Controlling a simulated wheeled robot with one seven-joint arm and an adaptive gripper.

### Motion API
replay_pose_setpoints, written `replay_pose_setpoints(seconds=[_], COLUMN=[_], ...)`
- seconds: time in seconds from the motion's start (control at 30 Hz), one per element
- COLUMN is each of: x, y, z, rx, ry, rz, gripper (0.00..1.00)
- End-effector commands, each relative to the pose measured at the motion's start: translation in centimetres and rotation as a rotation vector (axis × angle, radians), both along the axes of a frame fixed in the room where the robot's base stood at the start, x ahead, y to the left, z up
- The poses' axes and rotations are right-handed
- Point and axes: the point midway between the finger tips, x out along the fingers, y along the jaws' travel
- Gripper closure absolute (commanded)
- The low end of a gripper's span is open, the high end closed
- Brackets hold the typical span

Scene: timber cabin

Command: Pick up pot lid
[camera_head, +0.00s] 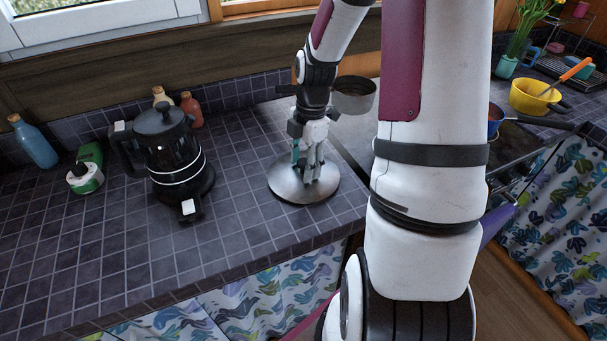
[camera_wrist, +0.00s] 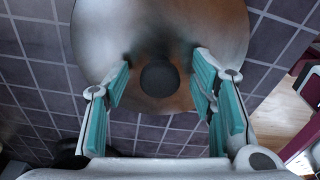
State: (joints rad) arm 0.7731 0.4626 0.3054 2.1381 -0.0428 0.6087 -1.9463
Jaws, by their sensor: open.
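The pot lid (camera_head: 290,190) is a round, shiny metal disc lying flat on the dark tiled counter, near its front edge. My gripper (camera_head: 313,178) is directly above the lid, pointing down, and hides part of it in the head view. In the wrist view the lid (camera_wrist: 205,30) fills the upper middle, with a dark round knob (camera_wrist: 160,77) near its centre. My gripper's teal-padded fingers (camera_wrist: 162,92) are open, one on each side of the knob, with a gap visible on both sides. I cannot tell how far the fingertips are above the lid.
A black kettle (camera_head: 172,150) stands left of the lid. A metal pot (camera_head: 354,97) stands behind the lid to the right. A yellow pot (camera_head: 535,99) is at the far right. Tiles around the lid are clear.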

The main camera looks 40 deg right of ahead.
Motion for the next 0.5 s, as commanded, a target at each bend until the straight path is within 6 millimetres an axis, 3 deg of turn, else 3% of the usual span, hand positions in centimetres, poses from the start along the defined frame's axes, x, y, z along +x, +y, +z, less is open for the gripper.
replay_pose_setpoints(seconds=[0.07, 0.3, 0.5], x=[-0.01, -0.01, 0.00], y=[-0.01, -0.02, -0.03], z=[0.03, 0.05, 0.06], rx=[0.000, 0.000, 0.000], ry=[0.000, 0.000, 0.000], rz=[0.000, 0.000, 0.000], gripper=[0.49, 1.00, 1.00])
